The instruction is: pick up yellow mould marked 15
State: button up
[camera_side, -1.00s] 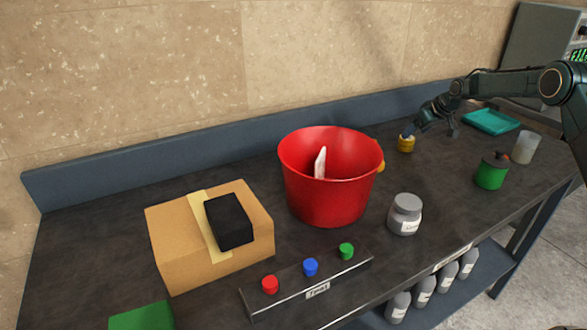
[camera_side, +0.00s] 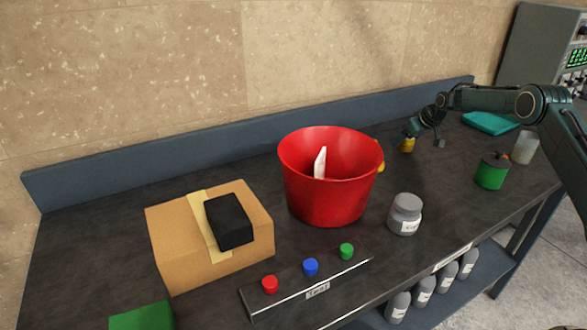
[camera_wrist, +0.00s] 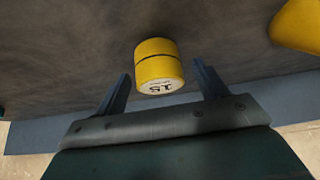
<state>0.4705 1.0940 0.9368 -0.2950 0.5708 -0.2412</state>
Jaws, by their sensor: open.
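The yellow mould marked 15 (camera_wrist: 157,62) is a short cylinder with a dark line around it and a pale face with the number. In the wrist view it lies in front of my gripper (camera_wrist: 163,80), roughly midway between the two fingers. In the side view the mould (camera_side: 407,146) is at the back of the bench, right of the red bucket. My gripper (camera_side: 425,135) is close beside it and partly overlaps it there. My gripper is open and empty. I cannot tell whether a finger touches the mould.
A second yellow object (camera_wrist: 300,25) is at the wrist view's upper right. In the side view, the red bucket (camera_side: 328,195) stands left of the mould. A teal tray (camera_side: 490,122), green container (camera_side: 491,172) and grey jar (camera_side: 404,215) are also on the bench (camera_side: 450,195).

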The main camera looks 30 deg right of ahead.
jog(key=shift+f, duration=0.1)
jog(key=shift+c, duration=0.2)
jog(key=c, duration=1.2)
jog(key=shift+o, duration=0.2)
jog(key=shift+r, duration=5.05)
